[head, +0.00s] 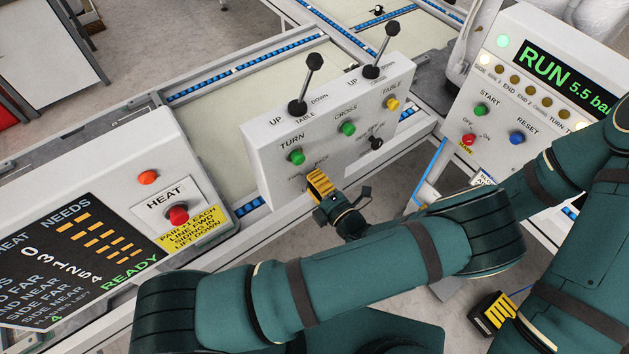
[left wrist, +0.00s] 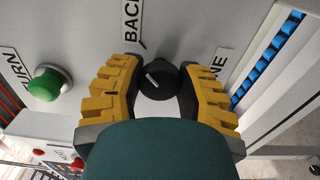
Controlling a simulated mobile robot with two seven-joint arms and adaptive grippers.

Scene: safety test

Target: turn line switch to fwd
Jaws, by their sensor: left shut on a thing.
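The line switch is a black rotary knob (left wrist: 157,80) with a short white mark on its left part. The BACK label (left wrist: 133,20) is above it, and a partly covered label ending in NE (left wrist: 218,63) is to its right. The yellow fingers of my left gripper (head: 321,185) are shut on the knob, one on each side, in the left wrist view (left wrist: 158,95). In the head view the gripper hides the knob on the white control box (head: 255,160). The FWD label is not readable. My right gripper (head: 493,312) is low at the right, its opening unclear.
The box carries green buttons (head: 297,157), a yellow button (head: 392,104), two upright levers (head: 305,85) and another black knob (head: 376,143). A HEAT panel (head: 160,205) stands at left. A RUN panel (head: 520,95) stands at right. Conveyors (head: 215,110) run behind.

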